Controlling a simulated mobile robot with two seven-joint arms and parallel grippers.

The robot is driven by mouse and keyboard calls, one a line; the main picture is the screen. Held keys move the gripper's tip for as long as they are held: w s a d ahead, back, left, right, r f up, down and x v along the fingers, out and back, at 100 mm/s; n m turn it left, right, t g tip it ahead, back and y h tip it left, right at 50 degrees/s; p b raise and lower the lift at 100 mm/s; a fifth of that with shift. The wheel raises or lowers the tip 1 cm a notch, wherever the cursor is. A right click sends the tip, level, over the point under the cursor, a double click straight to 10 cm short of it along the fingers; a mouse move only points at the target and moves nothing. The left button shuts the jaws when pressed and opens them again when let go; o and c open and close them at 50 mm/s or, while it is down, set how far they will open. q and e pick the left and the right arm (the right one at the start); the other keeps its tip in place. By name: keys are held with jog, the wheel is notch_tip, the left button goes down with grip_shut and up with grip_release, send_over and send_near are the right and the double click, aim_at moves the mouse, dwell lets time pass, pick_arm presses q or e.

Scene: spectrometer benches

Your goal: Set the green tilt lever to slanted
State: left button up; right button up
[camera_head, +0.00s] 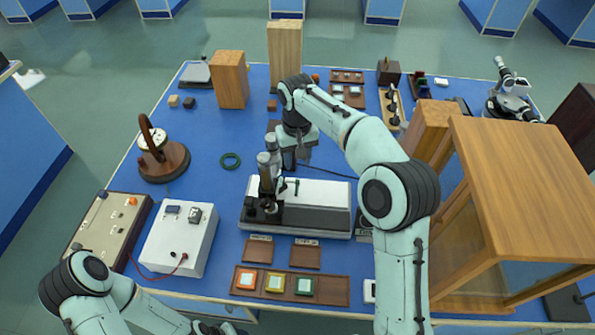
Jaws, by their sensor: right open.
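My right gripper (297,157) points down just behind this instrument, close to the upright tubes. It is open, and I see nothing between its fingers. My right arm and gripper hide part of the area behind the instrument. My left arm enters at the bottom left, with its gripper out of view.
A tray (240,277) with coloured squares lies in front. A white box with a red cable (180,240) stands at left. A large wooden cabinet (530,170) stands at right. Wooden blocks (229,80) stand at the back.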

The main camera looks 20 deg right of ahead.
jog(key=b, duration=0.2)
send_near(297, 192)
notch_tip(297, 192, down, 6)
jog(key=shift+f, duration=0.2)
pick_arm(q)
jog(key=shift+s+f, duration=1.2)
jog(key=shift+s, duration=0.15)
pick_arm(e)
jog(key=shift+f, duration=0.7)
